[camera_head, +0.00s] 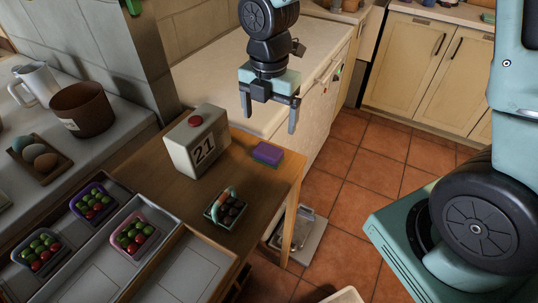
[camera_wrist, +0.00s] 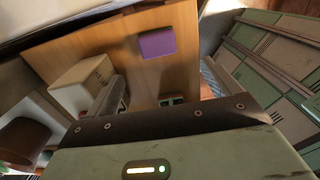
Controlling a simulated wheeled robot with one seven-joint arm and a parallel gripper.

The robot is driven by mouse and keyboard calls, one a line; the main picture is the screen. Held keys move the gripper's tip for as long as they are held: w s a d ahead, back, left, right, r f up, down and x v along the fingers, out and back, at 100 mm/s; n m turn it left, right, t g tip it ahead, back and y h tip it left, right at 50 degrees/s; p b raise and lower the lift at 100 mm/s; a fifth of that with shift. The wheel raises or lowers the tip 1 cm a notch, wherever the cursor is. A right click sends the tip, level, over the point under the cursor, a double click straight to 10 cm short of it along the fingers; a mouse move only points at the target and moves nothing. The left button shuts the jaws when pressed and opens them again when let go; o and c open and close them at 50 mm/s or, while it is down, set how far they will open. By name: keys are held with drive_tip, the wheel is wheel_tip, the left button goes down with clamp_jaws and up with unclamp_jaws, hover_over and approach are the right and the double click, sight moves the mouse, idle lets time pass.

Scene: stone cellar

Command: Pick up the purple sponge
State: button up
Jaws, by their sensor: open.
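The purple sponge (camera_head: 267,153) lies flat on the wooden table (camera_head: 250,211), near its right edge, with a green underside showing. It also shows in the wrist view (camera_wrist: 158,43) on the bare wood. My gripper (camera_head: 268,122) is open and empty, pointing down. In the head view it appears just above the sponge in the picture, apart from it. In the wrist view my gripper's fingers (camera_wrist: 163,92) are spread, with the sponge beyond them.
A white box marked 21 with a red button (camera_head: 199,142) stands left of the sponge. A small basket with dark round items (camera_head: 226,208) sits toward the table's front. Trays of fruit (camera_head: 92,203) are at the left. A pale counter (camera_head: 290,70) is behind.

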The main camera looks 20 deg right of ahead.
hover_over(269, 150)
wheel_tip(269, 150, down, 6)
drive_tip(key=shift+s+f, duration=0.15)
drive_tip(key=shift+f, duration=0.1)
drive_tip(key=shift+w+f+p, duration=0.15)
drive_tip(key=shift+f, duration=1.2)
drive_tip(key=shift+w+f+p, duration=0.1)
drive_tip(key=shift+f+p, duration=0.05)
drive_tip(key=shift+f, duration=1.15)
drive_tip(key=shift+c, duration=0.3)
drive_tip(key=c, duration=1.1)
drive_tip(key=shift+o, duration=0.2)
wheel_tip(269, 150, up, 10)
drive_tip(key=shift+r, duration=0.1)
